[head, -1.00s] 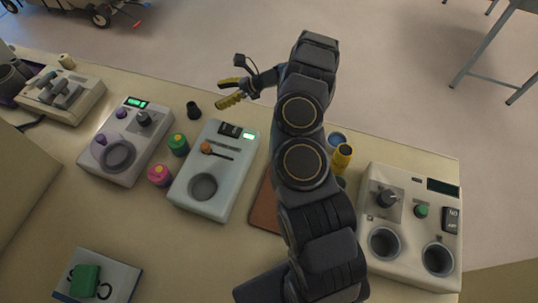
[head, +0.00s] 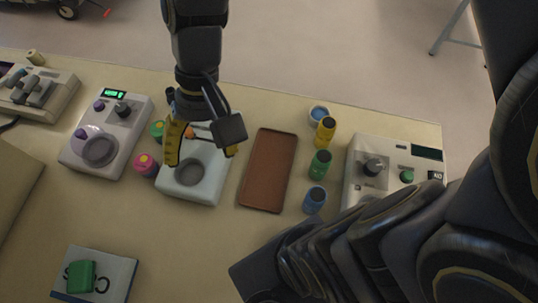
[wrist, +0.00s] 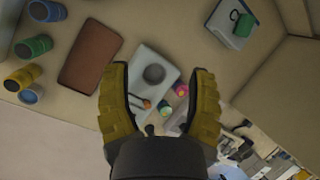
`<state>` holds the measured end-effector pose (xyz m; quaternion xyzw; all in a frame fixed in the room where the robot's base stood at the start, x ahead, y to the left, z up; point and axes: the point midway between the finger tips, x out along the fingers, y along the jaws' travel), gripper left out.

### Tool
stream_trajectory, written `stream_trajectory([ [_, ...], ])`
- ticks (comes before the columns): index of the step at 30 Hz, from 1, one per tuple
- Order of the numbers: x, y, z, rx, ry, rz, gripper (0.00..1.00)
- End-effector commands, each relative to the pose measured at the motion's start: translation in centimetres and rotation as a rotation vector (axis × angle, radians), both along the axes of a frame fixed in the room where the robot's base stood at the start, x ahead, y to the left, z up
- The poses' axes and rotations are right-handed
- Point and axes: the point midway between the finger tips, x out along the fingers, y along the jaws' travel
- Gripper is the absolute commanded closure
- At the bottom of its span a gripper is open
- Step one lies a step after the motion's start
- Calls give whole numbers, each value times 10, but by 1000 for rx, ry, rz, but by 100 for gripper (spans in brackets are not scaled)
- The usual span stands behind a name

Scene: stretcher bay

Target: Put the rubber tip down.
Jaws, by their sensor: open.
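A small black cylinder, which I take for the rubber tip (head: 170,95), stands on the table near its far edge, behind the green-topped jar and partly hidden by my gripper in the head view. In the wrist view the tip (wrist: 150,130) shows small and dark just beyond my palm, apart from both fingers. My gripper (head: 202,150) is open, with yellow fingers spread above the pale device with a round dish. In the wrist view nothing is held between the fingers (wrist: 160,74).
A green-topped jar (head: 157,130) and a pink jar (head: 146,164) stand left of the pale device (head: 185,193). A brown tray (head: 268,170) lies empty to its right, then yellow, green and blue jars. A device with purple knobs (head: 75,154) is left. The front table is mostly clear.

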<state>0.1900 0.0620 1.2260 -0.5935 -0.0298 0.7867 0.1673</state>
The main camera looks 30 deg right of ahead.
Motion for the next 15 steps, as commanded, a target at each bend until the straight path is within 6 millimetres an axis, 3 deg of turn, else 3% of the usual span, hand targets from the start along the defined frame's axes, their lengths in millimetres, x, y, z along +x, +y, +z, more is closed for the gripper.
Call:
stream_trajectory([
  [3, -37, -27, 1, -123, -66, 108, 43],
  [6, -57, -45, 0, -198, -99, 167, 43],
  [10, -71, -59, -2, -252, -115, 208, 43],
  [15, -75, -63, -2, -268, -121, 221, 43],
])
